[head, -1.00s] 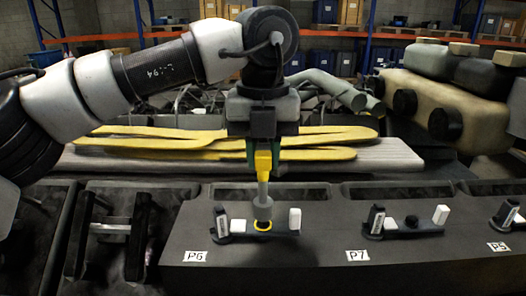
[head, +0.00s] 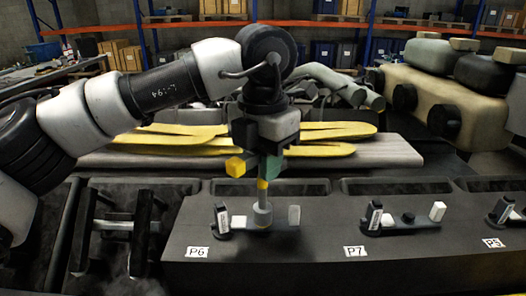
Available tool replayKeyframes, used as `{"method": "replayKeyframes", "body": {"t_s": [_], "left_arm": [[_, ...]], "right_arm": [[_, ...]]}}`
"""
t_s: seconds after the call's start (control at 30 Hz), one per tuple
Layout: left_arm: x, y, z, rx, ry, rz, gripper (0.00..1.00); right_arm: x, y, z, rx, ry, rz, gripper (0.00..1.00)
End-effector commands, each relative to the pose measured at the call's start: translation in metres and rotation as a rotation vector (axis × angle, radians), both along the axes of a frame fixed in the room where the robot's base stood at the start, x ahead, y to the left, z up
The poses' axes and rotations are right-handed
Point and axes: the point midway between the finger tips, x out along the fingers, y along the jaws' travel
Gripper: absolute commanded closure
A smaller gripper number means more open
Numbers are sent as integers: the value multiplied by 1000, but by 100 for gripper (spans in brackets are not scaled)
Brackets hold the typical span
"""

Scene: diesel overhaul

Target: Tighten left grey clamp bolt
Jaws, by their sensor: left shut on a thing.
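The tool stands upright. Its socket is over the middle of the dark grey clamp (head: 245,229) at the P6 label (head: 197,251) and appears to touch it. The socket hides the bolt, so I cannot tell how it is seated. My right gripper is not in view.
A similar clamp (head: 403,226) with a dark bolt sits at P7 (head: 355,251). Another clamp (head: 503,212) is at the right edge. Yellow parts (head: 330,131) lie on a grey slab behind. A dark frame (head: 115,225) stands at the left.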

Motion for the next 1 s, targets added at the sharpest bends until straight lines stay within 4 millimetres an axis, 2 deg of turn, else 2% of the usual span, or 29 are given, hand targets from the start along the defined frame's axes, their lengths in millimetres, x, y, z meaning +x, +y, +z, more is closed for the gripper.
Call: {"method": "replayKeyframes", "body": {"t_s": [0.03, 0.4, 1.0], "left_arm": [[0, 0, 3, -1, 0, -75, 100], [-1, 0, 2, -1, 0, -646, 100], [-1, 0, 0, -2, 0, -1554, 100]], "right_arm": [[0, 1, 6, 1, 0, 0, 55], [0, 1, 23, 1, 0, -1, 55], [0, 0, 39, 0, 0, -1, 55]]}}
